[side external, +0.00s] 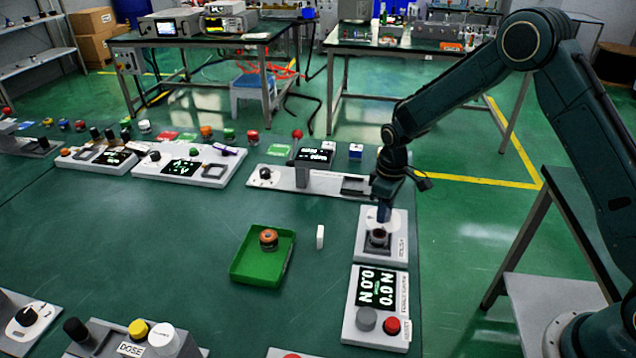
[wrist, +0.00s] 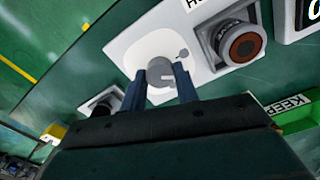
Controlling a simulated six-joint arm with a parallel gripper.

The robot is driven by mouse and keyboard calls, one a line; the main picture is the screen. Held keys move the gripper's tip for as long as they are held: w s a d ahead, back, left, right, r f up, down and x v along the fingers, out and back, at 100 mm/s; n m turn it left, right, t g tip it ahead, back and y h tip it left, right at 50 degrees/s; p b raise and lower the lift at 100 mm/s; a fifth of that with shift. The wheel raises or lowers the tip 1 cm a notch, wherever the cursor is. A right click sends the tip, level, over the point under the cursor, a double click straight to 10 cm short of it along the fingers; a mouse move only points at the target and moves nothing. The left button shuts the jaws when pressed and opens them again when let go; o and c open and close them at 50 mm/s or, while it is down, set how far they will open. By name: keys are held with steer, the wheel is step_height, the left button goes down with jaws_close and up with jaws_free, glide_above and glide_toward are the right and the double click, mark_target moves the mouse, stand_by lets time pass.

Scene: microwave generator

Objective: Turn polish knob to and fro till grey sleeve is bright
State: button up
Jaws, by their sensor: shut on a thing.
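The polish station (side external: 399,222) is a light plate at the table's right edge. Its grey knob (wrist: 160,72) has a pale pointer mark and sits on a white round patch. My gripper (wrist: 161,80) points down with its two blue fingers on either side of the knob, shut on it. In the side view my gripper (side external: 384,213) hides most of the knob. The sleeve (wrist: 242,47) sits upright in the station's dark holder beside the knob, dark grey with a brown-orange ring on top. The sleeve also shows in the side view (side external: 378,237), looking dark and dull.
A force panel (side external: 377,287) with a grey and a red button stands in front of the station. A green tray (side external: 240,273) with an orange-topped part lies to the left, beside a small white block (side external: 320,237). A gauge fixture (side external: 300,184) stands behind.

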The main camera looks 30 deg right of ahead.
steer(key=m, duration=0.5)
steer(key=shift+m, duration=0.3)
steer(key=m, duration=0.6)
steer(key=shift+r, duration=0.1)
steer(key=o, duration=1)
step_height(320, 180, up, 14)
steer(key=shift+f, duration=0.1)
stand_by(0.5)
